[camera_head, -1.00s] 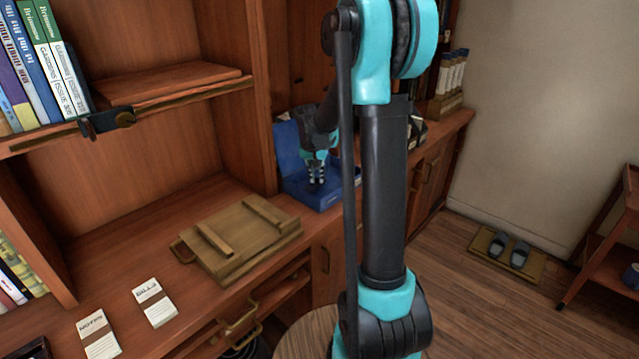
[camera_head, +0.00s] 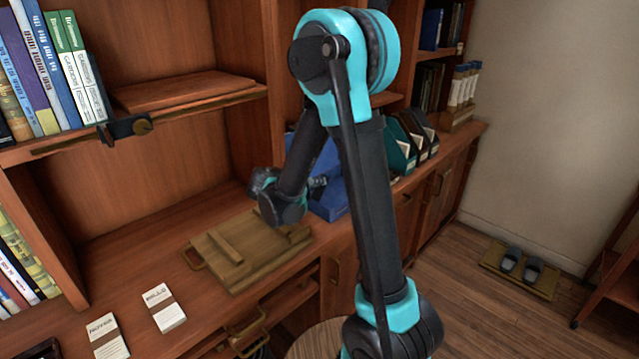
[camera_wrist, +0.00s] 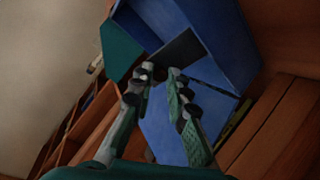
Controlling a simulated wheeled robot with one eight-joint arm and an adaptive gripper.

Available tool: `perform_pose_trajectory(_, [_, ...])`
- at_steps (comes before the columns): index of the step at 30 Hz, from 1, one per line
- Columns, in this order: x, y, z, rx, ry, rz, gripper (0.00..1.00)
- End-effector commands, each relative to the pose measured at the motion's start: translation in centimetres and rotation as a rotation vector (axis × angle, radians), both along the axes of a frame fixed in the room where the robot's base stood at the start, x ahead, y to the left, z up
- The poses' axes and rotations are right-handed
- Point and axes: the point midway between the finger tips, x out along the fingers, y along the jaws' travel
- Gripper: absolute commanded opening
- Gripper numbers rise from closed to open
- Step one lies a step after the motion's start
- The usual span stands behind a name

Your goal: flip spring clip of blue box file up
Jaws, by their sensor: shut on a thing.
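The blue box file (camera_head: 329,203) stands open on the counter with its lid raised, partly hidden behind my arm. It fills much of the wrist view (camera_wrist: 232,42). A dark flat plate, which looks like the spring clip (camera_wrist: 180,48), lies against the blue inside just beyond my fingertips. My gripper (camera_wrist: 160,73) has its two fingers close together with a small dark part between the tips; it appears shut on the clip. In the head view my gripper (camera_head: 318,183) reaches in sideways from the left of the box, and its tips are hard to make out.
A wooden board with two battens (camera_head: 248,250) lies on the counter left of the box. Dark and green files (camera_head: 410,140) stand to its right. The upright cabinet divider (camera_head: 248,135) is close behind my wrist. Two notepads (camera_head: 163,309) lie at front left.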

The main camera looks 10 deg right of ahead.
Motion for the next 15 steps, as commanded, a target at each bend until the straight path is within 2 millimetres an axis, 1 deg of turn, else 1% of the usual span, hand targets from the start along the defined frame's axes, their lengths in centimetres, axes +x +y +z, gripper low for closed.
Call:
perform_pose_trajectory(1, [-0.10,0.31,-0.10,-0.021,-0.013,0.003,0.00])
perform_pose_trajectory(6, [-0.41,0.63,-0.07,-0.074,-0.049,0.001,0.00])
perform_pose_trajectory(15, [-0.59,0.80,-0.03,-0.109,-0.072,0.000,0.00])
